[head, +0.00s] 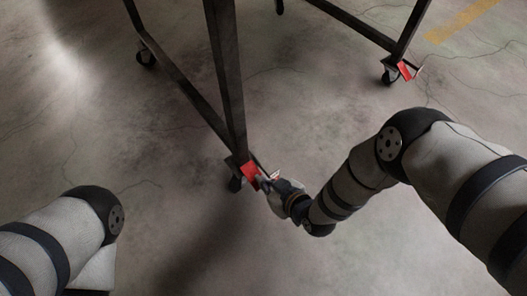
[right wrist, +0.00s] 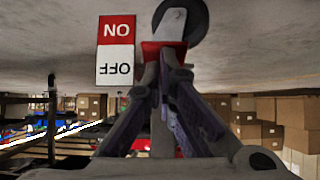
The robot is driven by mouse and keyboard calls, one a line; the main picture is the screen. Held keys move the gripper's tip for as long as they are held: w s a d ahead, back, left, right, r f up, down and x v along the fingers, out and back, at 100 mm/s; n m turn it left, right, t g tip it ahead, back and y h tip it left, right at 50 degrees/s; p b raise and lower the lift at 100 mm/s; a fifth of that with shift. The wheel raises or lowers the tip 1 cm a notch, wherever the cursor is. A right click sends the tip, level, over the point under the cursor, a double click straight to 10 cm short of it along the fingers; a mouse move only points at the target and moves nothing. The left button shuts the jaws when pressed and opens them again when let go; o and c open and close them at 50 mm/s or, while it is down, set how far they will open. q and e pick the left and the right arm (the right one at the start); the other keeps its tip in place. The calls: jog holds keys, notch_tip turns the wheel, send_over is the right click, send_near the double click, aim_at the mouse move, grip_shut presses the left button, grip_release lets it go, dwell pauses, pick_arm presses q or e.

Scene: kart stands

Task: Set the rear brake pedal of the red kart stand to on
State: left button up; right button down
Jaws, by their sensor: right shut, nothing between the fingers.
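The kart stand (head: 226,80) shows as a dark metal frame on casters in the head view. A red brake pedal (head: 249,169) sits at its near caster (head: 235,184). My right gripper (head: 267,183) is shut and empty, with its tips right at this pedal. In the upside-down right wrist view, the shut fingers (right wrist: 166,62) overlap the red pedal (right wrist: 150,51) beside the wheel (right wrist: 181,20); whether they touch cannot be told. A label (right wrist: 116,48) reads ON on red and OFF on white. The fingers partly hide the pedal, and its tilt is unclear. My left gripper is out of view.
Another red pedal (head: 405,70) sits at the far right caster (head: 390,76). A further caster (head: 145,57) stands at the upper left. The concrete floor around the near caster is clear. Cardboard boxes (right wrist: 255,131) and racks stand in the distance.

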jog(key=shift+f, duration=0.65)
jog(key=shift+b, duration=0.3)
